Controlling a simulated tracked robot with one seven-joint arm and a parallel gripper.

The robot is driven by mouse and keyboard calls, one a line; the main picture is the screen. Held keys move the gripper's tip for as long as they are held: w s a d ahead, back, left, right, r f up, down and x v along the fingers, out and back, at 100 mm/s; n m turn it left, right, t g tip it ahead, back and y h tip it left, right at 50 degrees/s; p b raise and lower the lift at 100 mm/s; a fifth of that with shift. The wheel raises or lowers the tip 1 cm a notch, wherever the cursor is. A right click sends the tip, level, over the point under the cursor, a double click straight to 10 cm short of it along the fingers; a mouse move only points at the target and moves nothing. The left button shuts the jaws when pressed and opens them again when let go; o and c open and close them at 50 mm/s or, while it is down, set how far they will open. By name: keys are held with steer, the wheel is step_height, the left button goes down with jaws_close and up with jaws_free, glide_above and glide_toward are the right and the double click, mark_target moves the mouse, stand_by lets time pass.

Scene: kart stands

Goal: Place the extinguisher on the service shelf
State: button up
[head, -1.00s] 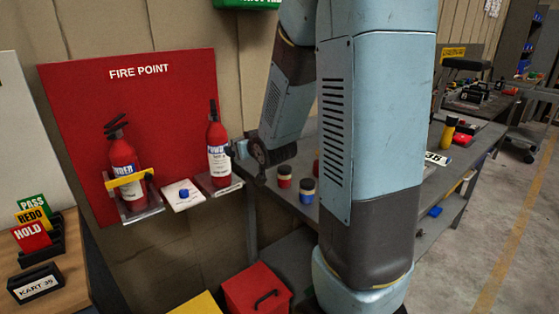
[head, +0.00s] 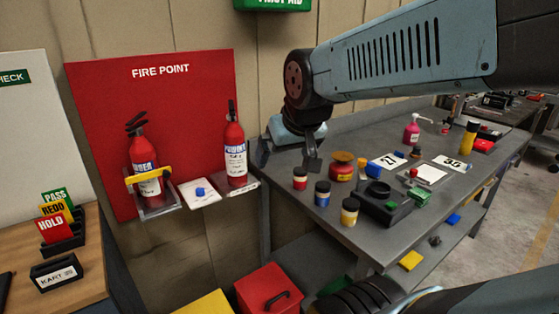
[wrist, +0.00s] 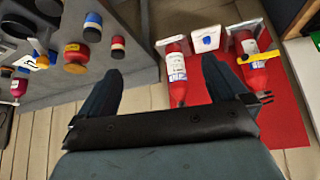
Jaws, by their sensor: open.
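Two red extinguishers stand at the red FIRE POINT board. The left extinguisher (head: 146,160) sits in a clear holder with a yellow strap across it. The right extinguisher (head: 235,155) stands upright on a small ledge (head: 240,187) with no strap visible. My gripper (head: 288,158) is open and empty, right of the right extinguisher, near the bench's left end. In the wrist view, my gripper (wrist: 158,84) has its fingers spread; the unstrapped extinguisher (wrist: 176,72) shows beyond and between them, the strapped extinguisher (wrist: 256,75) to the right. I cannot tell which surface is the service shelf.
A small white shelf (head: 205,201) with a blue knob lies between the extinguishers. The grey bench (head: 400,235) carries several jars, a black tray and number plates. A red box (head: 268,292) stands below. A wooden table (head: 85,240) with signs is at left.

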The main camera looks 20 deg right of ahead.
steer(key=shift+g, duration=0.6)
steer(key=s, duration=0.5)
steer(key=shift+s+a+r, duration=0.15)
steer(key=shift+s+r, duration=0.2)
